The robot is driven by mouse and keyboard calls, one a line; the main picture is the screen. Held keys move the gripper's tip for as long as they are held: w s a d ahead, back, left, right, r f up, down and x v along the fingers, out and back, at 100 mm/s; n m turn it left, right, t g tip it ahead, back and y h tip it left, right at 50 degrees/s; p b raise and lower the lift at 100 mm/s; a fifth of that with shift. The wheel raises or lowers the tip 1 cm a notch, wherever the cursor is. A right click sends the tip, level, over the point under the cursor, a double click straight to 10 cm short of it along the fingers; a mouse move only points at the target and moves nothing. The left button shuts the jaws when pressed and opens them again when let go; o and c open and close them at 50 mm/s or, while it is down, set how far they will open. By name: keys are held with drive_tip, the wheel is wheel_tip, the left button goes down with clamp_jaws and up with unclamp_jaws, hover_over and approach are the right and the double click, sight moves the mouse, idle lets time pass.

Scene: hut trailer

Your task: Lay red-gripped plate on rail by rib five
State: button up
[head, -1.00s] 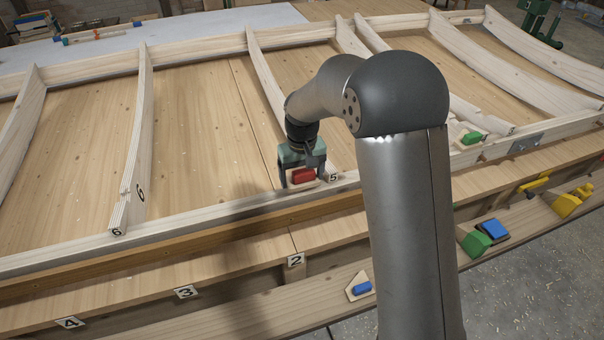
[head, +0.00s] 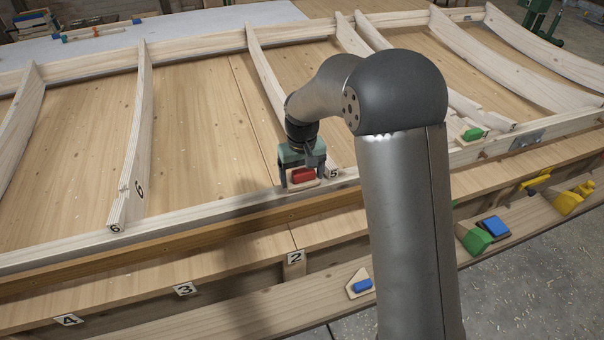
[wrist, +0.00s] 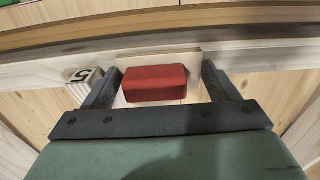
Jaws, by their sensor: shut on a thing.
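My gripper (head: 303,178) is shut on the red-gripped plate, a pale wooden plate with a red block (head: 303,175) on top. In the wrist view the red block (wrist: 155,84) sits between the two dark fingers, and the pale plate (wrist: 188,58) shows behind it. The plate is over or on the pale front rail (head: 235,206), just left of the rib end marked 5 (head: 334,173). The 5 label also shows in the wrist view (wrist: 79,76). I cannot tell whether the plate touches the rail.
Rib six (head: 138,150) stands to the left. A green-gripped plate (head: 472,135) lies on the rail to the right. A blue-gripped plate (head: 361,286) lies on the lower front plank, with green (head: 476,241) and yellow (head: 570,203) items further right. Bare panel lies between the ribs.

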sight(302, 172)
drive_tip(key=shift+f+b, duration=0.3)
drive_tip(key=shift+f, duration=0.25)
drive_tip(key=o, duration=1.3)
wheel_tip(302, 172, up, 18)
drive_tip(key=shift+f+b, duration=0.25)
drive_tip(key=shift+b, duration=0.15)
drive_tip(key=s+d+f+m, duration=0.1)
drive_tip(key=s+d+f, duration=0.2)
drive_tip(key=s, duration=0.6)
drive_tip(key=s+d+f+m, duration=0.1)
drive_tip(key=s+d+f, duration=0.2)
drive_tip(key=s+d, duration=0.4)
drive_tip(key=s+d+f+m, duration=0.1)
drive_tip(key=s+d+f, duration=0.2)
drive_tip(key=s, duration=1)
drive_tip(key=shift+d+m, duration=0.4)
drive_tip(key=shift+d, duration=0.55)
